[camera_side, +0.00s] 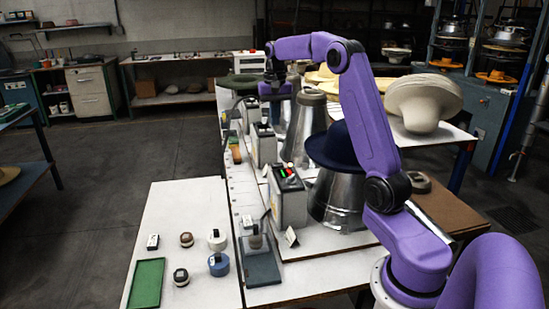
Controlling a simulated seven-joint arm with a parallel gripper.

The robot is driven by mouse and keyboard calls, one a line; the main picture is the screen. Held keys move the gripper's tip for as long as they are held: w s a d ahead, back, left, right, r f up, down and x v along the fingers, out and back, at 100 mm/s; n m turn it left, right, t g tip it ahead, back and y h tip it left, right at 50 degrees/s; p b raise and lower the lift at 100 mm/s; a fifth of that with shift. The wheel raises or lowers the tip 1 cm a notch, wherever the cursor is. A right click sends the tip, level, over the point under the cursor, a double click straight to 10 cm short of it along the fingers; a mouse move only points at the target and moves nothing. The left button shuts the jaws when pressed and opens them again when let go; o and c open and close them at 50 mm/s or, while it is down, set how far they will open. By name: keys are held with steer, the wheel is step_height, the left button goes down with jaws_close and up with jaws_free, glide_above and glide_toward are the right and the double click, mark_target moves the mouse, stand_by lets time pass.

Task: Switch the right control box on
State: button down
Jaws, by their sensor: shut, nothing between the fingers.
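Three grey control boxes stand in a row along the long white table. The nearest box (288,197) is rightmost in the picture and has red and green marks on its top. The middle box (264,146) and the far box (250,112) stand behind it. I cannot tell which one the task calls right, or how any switch is set. My gripper (273,76) is at the far end of the purple arm, small and dark, above the far part of the table. It is shut and empty, apart from the near box.
A dark blue hat (340,147) sits on a metal cone (337,200) beside the near box, close to my arm. Another metal cone (303,128) stands behind. Several small pots, a green tray (146,284) and a grey tray (261,270) lie on the front left.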

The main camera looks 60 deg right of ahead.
mark_target(274, 165)
step_height(274, 165, down, 14)
steer(key=shift+f, duration=0.1)
stand_by(0.7)
